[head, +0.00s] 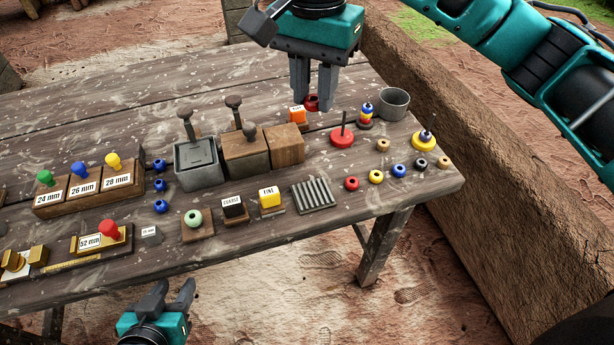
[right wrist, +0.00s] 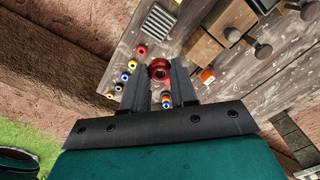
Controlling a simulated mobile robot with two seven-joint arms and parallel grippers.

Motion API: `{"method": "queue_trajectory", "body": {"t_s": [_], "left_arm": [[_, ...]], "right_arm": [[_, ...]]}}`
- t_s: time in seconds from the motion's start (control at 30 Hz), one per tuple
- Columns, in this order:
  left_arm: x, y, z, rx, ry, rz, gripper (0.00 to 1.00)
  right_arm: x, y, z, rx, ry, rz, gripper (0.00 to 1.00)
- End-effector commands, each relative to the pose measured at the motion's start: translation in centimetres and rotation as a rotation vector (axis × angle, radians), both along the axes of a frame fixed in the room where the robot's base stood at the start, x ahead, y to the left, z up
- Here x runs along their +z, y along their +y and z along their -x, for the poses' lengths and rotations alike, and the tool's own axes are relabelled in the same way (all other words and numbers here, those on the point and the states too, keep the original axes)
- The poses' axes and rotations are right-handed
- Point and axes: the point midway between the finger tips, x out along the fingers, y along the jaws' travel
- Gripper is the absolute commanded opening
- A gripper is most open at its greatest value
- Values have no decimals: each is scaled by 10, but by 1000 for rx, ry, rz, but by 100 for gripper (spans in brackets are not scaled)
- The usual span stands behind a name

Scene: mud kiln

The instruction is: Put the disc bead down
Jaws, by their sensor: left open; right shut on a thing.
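My right gripper (head: 313,104) is shut on a red disc bead (head: 311,102) and holds it above the table near the far side, left of the red base with an upright peg (head: 342,138). The bead shows between the fingertips in the right wrist view (right wrist: 159,70), its hole facing the camera. The gap under the bead is hard to judge. An orange block (head: 297,115) is just left of it. My left gripper (head: 173,296) is open and empty, low in front of the table's front edge.
A stack of coloured beads (head: 366,114), a grey cup (head: 394,103) and a yellow base with a peg (head: 423,141) stand at the right. Loose beads line the front right, including a red one (head: 352,183). Wooden boxes (head: 246,151) and a ridged grey plate (head: 312,195) lie left.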

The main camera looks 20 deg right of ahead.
Motion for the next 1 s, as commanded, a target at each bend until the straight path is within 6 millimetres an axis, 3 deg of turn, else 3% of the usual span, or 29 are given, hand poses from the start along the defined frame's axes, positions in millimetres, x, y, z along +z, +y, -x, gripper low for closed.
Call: {"method": "queue_trajectory", "body": {"t_s": [0.23,0.5,0.87,1.0], "left_arm": [[-12,-6,11,-14,31,5,43],[-13,-8,9,-17,24,11,43],[-10,-8,2,-17,10,13,43],[-11,-8,1,-17,9,13,43]], "right_arm": [[-61,0,2,-5,8,2,0],[-129,0,2,-4,6,2,0],[-163,0,1,-3,3,2,0],[-186,0,2,-3,6,2,0]]}}
